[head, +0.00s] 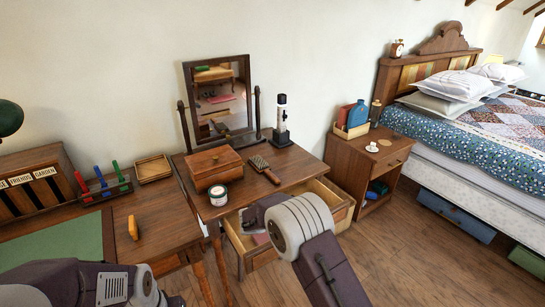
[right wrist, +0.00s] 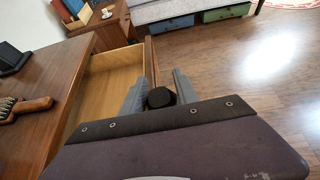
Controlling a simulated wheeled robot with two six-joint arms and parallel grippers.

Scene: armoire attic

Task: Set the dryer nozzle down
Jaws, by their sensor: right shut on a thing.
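In the head view my right arm hides the nozzle and part of the drawer (head: 338,203).
The dressing table (head: 228,200) carries a mirror (head: 220,98), a wooden box (head: 214,166), a tin (head: 218,195), a brush (head: 264,168) and a white-and-black upright device (head: 281,115). Bare tabletop shows right of the brush. A nightstand (head: 365,155) stands to the right.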

